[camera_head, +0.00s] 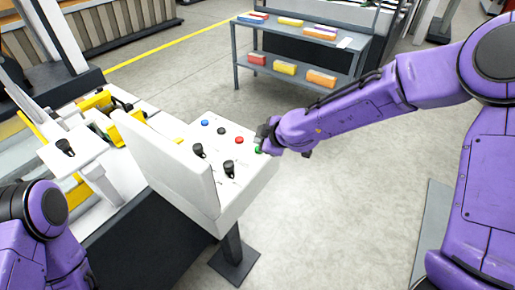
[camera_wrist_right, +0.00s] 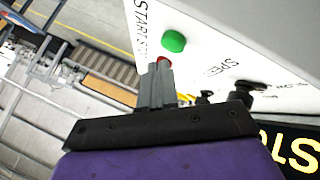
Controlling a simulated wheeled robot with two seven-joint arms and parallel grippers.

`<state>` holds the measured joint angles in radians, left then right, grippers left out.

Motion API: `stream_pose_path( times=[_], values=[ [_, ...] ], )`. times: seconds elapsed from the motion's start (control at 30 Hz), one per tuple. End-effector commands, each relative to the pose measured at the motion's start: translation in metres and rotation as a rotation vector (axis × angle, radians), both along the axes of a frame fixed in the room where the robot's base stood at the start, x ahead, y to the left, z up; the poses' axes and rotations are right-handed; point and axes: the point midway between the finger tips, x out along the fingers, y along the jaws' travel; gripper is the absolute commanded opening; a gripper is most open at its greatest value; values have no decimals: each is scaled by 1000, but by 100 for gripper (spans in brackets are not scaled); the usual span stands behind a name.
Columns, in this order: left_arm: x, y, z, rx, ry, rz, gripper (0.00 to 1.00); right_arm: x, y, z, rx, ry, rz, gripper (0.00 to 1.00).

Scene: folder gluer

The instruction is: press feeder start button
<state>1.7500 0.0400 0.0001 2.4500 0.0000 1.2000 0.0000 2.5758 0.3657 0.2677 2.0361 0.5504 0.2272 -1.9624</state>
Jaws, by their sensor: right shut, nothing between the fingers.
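A white control box (camera_head: 228,205) stands on a dark post in the head view. Its panel carries a green button (camera_head: 258,149), a red button (camera_head: 239,140), a blue button (camera_head: 205,122) and black knobs. My right gripper (camera_head: 262,143) is at the panel's right edge, close to the green button and partly covering it. In the right wrist view the green button (camera_wrist_right: 173,41) shows in front of the shut fingers (camera_wrist_right: 160,66), apart from them in the picture. The fingertips overlap the red button (camera_wrist_right: 163,60); contact cannot be told. My left gripper is out of view.
A grey shelf (camera_head: 300,45) with colored boxes stands at the back. A machine with yellow parts (camera_head: 95,102) lies to the left of the control box. The floor (camera_head: 330,210) to the right of the box is clear.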

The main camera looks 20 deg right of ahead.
Motion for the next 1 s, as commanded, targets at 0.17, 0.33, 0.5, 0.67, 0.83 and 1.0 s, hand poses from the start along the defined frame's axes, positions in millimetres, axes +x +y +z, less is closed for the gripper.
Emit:
stream_pose_path(
  times=[0.17,0.33,0.5,0.67,0.83,1.0],
  values=[
    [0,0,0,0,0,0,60,0,0,0,0,0,0,0],
    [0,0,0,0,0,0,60,0,0,0,0,0,0,0],
    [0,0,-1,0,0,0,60,0,0,-2,0,0,0,0],
    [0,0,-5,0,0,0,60,1,0,-8,-1,1,1,0],
    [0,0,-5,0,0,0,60,1,0,-9,0,0,0,0],
    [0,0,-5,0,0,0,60,1,0,-9,0,0,0,0]
  ],
)
